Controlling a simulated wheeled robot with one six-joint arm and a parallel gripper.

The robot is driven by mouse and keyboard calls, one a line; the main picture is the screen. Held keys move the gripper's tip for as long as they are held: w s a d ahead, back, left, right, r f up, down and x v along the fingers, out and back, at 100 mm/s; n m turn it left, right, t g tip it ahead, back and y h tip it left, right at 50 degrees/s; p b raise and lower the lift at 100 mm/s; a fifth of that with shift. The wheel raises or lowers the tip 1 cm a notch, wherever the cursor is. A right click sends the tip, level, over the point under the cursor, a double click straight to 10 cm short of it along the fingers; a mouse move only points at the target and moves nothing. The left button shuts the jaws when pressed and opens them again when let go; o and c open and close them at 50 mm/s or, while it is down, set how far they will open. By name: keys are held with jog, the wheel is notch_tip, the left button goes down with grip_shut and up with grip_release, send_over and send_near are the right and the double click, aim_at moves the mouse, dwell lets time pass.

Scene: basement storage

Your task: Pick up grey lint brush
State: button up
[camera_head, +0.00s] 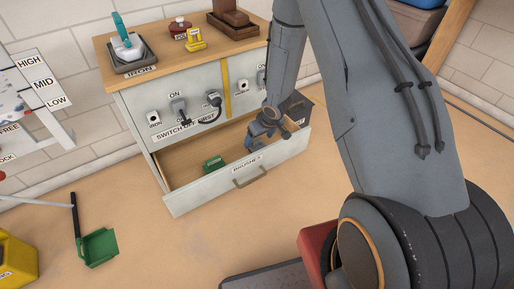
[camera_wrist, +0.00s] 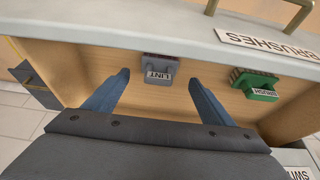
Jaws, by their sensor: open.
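The grey lint brush (camera_wrist: 160,64), labelled LINT, lies in the open drawer (camera_head: 192,196) and shows in the wrist view near the drawer's front wall. I cannot make it out in the head view, where my gripper covers that part. My gripper (camera_head: 262,142) reaches down into the drawer. In the wrist view its two fingers (camera_wrist: 158,78) are spread apart, with the lint brush ahead and between their tips. I see no contact between fingers and brush.
A green brush (camera_head: 213,164) lies in the same drawer, left of my gripper. The drawer front, labelled BRUSHES, has a handle (camera_head: 250,178). Switches and plugs sit on the cabinet face (camera_head: 190,95) above. A green dustpan (camera_head: 99,246) is on the floor.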

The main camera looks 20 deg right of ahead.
aim_at(258, 141)
jog(key=b+x, duration=0.1)
jog(key=x, duration=0.4)
jog(key=shift+w+f, duration=0.15)
jog(key=shift+f, duration=0.25)
jog(key=shift+c, duration=0.6)
jog(key=c, duration=1.1)
